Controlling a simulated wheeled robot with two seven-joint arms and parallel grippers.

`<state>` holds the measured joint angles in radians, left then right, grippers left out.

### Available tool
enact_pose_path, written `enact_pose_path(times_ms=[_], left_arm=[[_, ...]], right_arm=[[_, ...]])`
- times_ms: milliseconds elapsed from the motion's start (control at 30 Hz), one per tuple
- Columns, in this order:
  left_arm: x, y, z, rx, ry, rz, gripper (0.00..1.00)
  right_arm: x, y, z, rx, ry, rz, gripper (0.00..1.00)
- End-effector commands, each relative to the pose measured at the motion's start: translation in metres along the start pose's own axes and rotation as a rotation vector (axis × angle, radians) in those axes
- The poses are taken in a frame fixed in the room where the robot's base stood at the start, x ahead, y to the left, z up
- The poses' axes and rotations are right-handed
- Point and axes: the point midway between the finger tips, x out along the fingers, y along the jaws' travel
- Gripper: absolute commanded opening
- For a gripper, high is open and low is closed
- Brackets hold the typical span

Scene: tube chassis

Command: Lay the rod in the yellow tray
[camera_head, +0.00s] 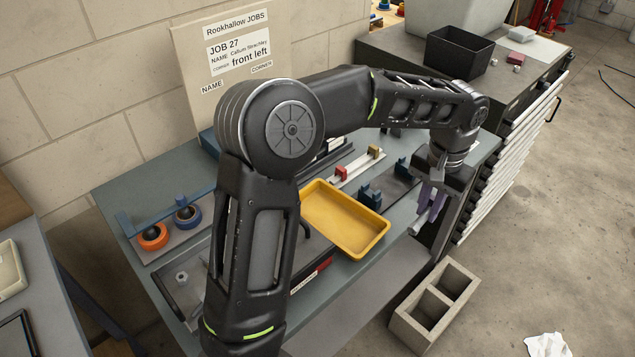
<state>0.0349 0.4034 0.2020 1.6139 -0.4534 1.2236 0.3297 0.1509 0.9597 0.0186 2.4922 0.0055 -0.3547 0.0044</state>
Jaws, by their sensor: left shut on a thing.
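The yellow tray (343,222) lies on the grey-blue workbench near its front edge and looks empty. My left arm reaches across the bench from the left. Its gripper (430,204) is to the right of the tray, near the bench's right end, pointing down. Its purple-grey fingers are shut on a pale, slim piece that looks like the rod (418,226). The rod slants out below the fingers, apart from the tray. Part of the rod is hidden by the fingers. My right gripper is not in view.
Behind the tray are a pale rail with red and yellow blocks (357,166) and dark blue blocks (370,197). Orange (152,237) and blue tape rolls sit at left. A job board (235,60) stands behind. A drawer cabinet with a black bin (459,52) is at right; a concrete block (435,305) is on the floor.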

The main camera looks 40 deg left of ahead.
Motion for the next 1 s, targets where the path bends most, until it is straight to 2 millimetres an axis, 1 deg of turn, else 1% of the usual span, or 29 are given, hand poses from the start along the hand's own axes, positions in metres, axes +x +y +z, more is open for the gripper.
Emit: enact_pose_path(times_ms=[167, 367, 467, 567, 667, 767, 1000], left_arm=[[0.0, 0.0, 0.0, 0.0, 0.0, 0.0, 0.0], [-0.001, -0.004, 0.001, 0.022, 0.0, 0.0, 0.0], [-0.001, -0.012, 0.002, 0.073, 0.0, 0.001, 0.0], [-0.002, -0.025, 0.005, 0.163, -0.001, 0.003, 0.0], [-0.003, -0.044, 0.009, 0.292, 0.0, 0.005, 0.0], [-0.003, -0.067, 0.015, 0.451, 0.001, 0.007, 0.0], [-0.004, -0.122, 0.037, 0.881, 0.003, 0.009, 0.0]], right_arm=[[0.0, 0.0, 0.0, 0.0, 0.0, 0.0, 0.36], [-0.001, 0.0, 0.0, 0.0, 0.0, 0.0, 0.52], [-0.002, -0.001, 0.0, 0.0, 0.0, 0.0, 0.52], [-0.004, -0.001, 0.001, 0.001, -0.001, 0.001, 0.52], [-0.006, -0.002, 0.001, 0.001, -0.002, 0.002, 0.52], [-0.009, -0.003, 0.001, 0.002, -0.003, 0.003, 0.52], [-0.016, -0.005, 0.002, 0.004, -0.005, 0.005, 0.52]])
